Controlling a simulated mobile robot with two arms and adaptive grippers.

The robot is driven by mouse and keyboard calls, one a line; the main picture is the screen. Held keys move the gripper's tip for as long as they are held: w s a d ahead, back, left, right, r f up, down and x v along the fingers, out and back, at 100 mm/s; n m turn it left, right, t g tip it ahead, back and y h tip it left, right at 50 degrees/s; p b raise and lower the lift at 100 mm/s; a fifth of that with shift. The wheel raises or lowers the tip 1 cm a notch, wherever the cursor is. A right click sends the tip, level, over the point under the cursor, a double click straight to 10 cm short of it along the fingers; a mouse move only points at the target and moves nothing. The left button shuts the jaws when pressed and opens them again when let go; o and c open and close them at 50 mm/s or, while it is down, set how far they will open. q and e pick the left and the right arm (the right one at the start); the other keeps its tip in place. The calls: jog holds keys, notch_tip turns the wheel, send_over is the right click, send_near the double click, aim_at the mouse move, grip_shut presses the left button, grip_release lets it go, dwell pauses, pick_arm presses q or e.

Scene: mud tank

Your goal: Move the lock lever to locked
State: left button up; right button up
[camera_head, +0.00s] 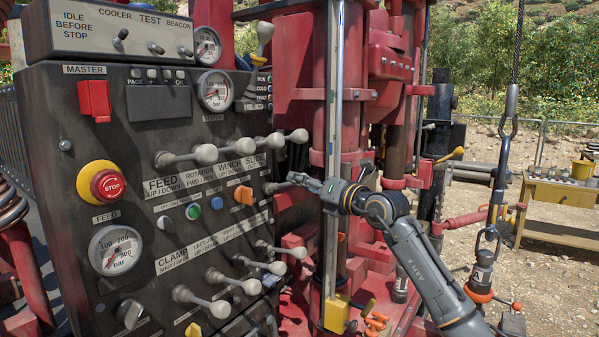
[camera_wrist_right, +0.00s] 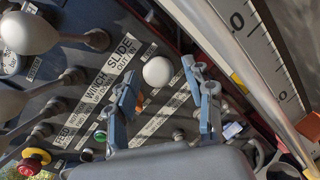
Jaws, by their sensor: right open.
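A lever (camera_head: 276,187) with a pale shaft sticks out of the right side of the black control panel, below the winch and slide levers. I take it for the lock lever, but I cannot read a lock label on it. In the right wrist view a round white knob (camera_wrist_right: 157,72) shows between the fingers, apparently the end of this lever. My right gripper (camera_head: 303,180) is open, its fingers pointing left at the lever in the head view. In the wrist view the fingers of my right gripper (camera_wrist_right: 161,80) stand on both sides of the knob, with gaps. My left gripper is out of view.
A row of white-knobbed levers (camera_head: 206,154) sits just above, and clamp levers (camera_head: 222,309) sit below. A red stop button (camera_head: 108,186) is at the left. A red mast (camera_head: 320,130) with a metal rail stands close to my right wrist.

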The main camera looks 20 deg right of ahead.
aim_at(287, 184)
jog(key=shift+w+a+r, duration=0.1)
jog(key=shift+w+a, duration=0.1)
jog(key=shift+w, duration=0.35)
jog(key=shift+w+a, duration=0.1)
jog(key=shift+w, duration=0.15)
jog(key=shift+w+a+p, duration=0.15)
jog(key=shift+w+p, duration=0.1)
jog(key=shift+p, duration=0.05)
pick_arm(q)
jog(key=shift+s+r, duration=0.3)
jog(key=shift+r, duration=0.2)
pick_arm(e)
grip_shut()
